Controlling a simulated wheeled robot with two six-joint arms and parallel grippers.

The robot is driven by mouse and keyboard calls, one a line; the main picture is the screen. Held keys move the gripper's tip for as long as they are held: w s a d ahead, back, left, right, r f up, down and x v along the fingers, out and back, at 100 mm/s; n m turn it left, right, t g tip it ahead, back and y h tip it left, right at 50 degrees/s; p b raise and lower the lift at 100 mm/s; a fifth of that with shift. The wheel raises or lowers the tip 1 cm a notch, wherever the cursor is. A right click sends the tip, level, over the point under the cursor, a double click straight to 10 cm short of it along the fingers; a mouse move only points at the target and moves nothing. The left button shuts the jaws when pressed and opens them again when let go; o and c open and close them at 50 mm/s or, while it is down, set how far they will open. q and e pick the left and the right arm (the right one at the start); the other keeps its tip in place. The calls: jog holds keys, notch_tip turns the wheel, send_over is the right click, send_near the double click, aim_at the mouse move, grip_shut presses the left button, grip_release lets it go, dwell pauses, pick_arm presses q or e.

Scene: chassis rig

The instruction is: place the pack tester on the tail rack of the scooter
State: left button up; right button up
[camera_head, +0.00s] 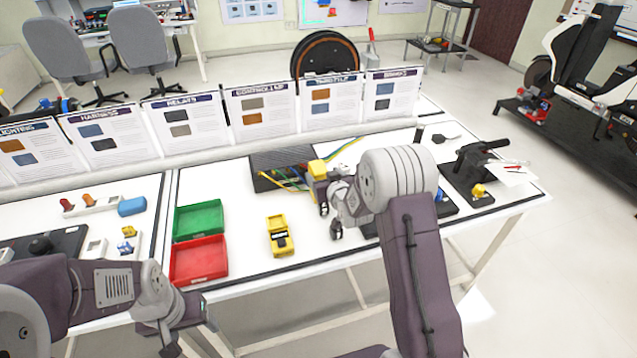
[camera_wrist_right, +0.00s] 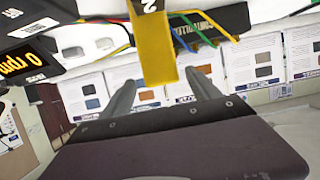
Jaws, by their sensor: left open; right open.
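A yellow handheld device with a dark display, which looks like the pack tester (camera_head: 280,237), lies on the white bench right of the red tray. My right gripper (camera_head: 331,221) is open above the bench, to the right of that device and apart from it. In the right wrist view, the open right fingers (camera_wrist_right: 160,92) show with a yellow block (camera_wrist_right: 153,45) beyond or between them; I cannot tell the depth. My left gripper (camera_head: 188,330) is low at the left, open and in front of the bench. The scooter (camera_head: 590,45) stands far right; I cannot make out its tail rack.
A red tray (camera_head: 198,278) and green tray (camera_head: 178,235) sit left of the device. A dark unit with coloured wires (camera_head: 268,178) lies behind. Cards (camera_head: 263,112) stand along the bench back. The scooter's dark platform (camera_head: 565,130) lies across open floor.

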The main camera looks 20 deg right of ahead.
aim_at(318, 171)
jog(key=x, duration=0.4)
jog(key=shift+w+a+f, duration=0.15)
jog(key=shift+w+a, duration=0.05)
jog(key=shift+w, duration=0.1)
jog(key=shift+s, duration=0.1)
jog(key=c, duration=0.4)
grip_shut()
